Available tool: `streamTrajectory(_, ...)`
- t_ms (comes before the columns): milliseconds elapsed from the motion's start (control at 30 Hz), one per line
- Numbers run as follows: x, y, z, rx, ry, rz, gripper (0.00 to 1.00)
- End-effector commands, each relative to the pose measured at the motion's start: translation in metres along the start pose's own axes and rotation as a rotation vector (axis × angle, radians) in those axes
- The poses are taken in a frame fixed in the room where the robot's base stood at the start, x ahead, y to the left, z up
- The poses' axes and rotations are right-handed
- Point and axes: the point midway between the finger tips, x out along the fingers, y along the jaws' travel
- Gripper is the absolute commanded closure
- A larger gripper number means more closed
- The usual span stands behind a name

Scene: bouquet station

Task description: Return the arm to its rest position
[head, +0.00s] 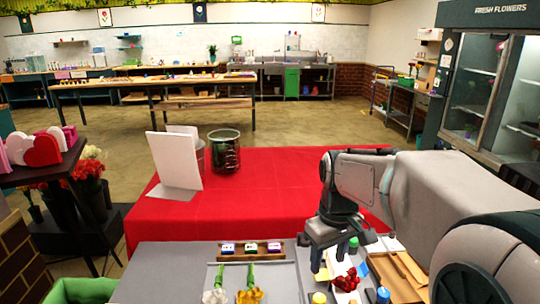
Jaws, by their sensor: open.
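My arm reaches in from the right side of the head view, with its wrist bent downward. My gripper (336,252) points down over the right part of the grey worktop (160,262). It is open, and I see nothing held in it. Red flower-like items (346,280) lie on a pale surface just below it. The gripper overlaps these items in the picture, so I cannot tell the gap between them.
A red-covered table (240,205) holds a white panel (175,160) and a dark glass container (224,152). Small bottles (383,295) and a wooden tray (402,275) crowd the right worktop. A gold flower (250,295) lies left. Open floor (300,120) lies beyond.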

Motion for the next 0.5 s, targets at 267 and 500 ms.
streamTrajectory(267,0.01,-0.033,0.071,0.248,0.127,0.066,0.5)
streamTrajectory(500,0.028,-0.049,0.108,0.398,0.212,0.073,0.5)
